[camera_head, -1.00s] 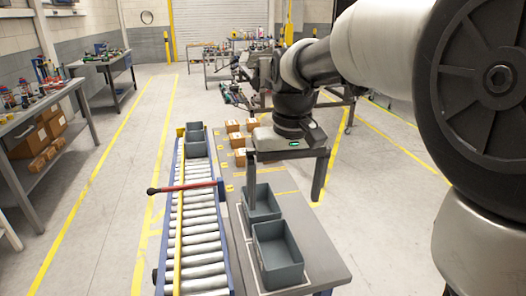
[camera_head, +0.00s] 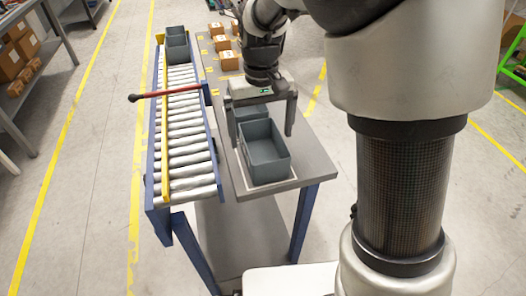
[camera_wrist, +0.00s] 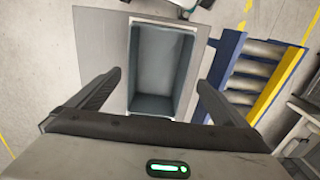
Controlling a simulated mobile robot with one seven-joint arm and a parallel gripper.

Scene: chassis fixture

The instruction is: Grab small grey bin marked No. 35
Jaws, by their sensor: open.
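Two small open-topped grey bins stand on the table at the near end. The nearer bin (camera_head: 266,158) is fully in view and empty. The farther bin (camera_head: 250,112) is partly hidden behind my gripper. No number can be read on either. My gripper (camera_head: 262,122) is open and empty, pointing down over the bins in the head view. In the wrist view one grey bin (camera_wrist: 160,70) lies between the two spread fingers of my gripper (camera_wrist: 167,78); neither finger visibly grips it.
A roller conveyor (camera_head: 184,130) runs along the left of the table (camera_head: 312,165), with a red bar (camera_head: 168,94) across it. Cardboard boxes (camera_head: 228,60) stand at the table's back.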

